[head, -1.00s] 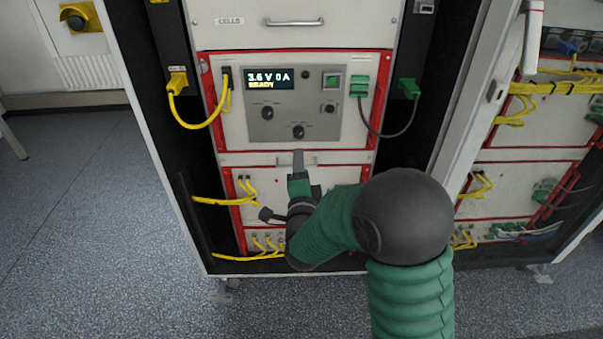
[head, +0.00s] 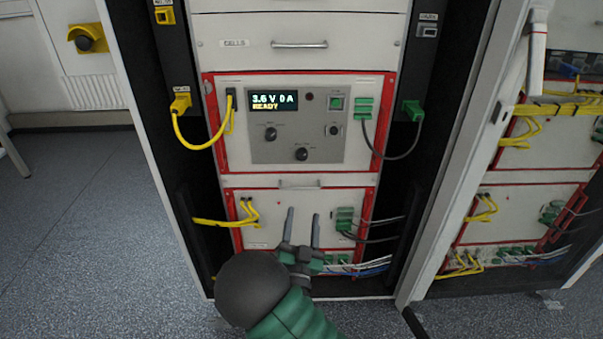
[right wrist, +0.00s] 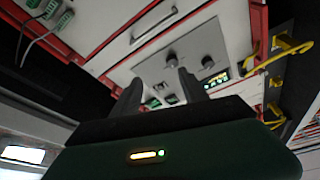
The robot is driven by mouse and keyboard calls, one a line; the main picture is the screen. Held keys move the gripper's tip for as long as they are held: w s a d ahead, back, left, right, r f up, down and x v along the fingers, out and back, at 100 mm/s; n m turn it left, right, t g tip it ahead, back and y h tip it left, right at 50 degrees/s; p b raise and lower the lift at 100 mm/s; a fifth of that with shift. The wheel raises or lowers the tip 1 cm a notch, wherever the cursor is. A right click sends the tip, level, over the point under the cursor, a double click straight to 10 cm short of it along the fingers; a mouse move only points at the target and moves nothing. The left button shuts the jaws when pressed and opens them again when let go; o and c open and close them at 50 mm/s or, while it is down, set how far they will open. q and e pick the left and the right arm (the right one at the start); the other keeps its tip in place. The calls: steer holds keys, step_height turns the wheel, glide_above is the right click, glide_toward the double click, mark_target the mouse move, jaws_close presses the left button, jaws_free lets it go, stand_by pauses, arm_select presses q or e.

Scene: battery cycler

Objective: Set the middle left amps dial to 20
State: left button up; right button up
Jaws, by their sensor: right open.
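The grey control panel (head: 283,140) of the upper rack unit has two dark round dials. One dial (head: 270,133) is at the left, and the other dial (head: 301,154) is lower and to the right. Their labels are too small to read. The lit display (head: 273,101) reads 3.6 V 0 A and READY. My right gripper (head: 303,213) is open and empty, in front of the lower unit and below both dials in the picture. Its two fingers point up toward the panel. In the right wrist view its fingers show before the tilted panel. My left gripper is not in view.
A drawer handle (head: 300,183) lies between the dials and my fingertips. Yellow cables (head: 205,140) hang at the left of the panel. A green plug (head: 413,110) with a dark cable hangs at the right. Another rack stands to the right.

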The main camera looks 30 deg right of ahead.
steer(key=a+n+t, duration=0.1)
steer(key=n, duration=0.1)
steer(key=b, duration=0.4)
glide_toward(302, 159)
steer(key=x, duration=0.8)
steer(key=shift+w+d, duration=0.15)
steer(key=shift+w, duration=0.15)
steer(key=shift+r, duration=0.1)
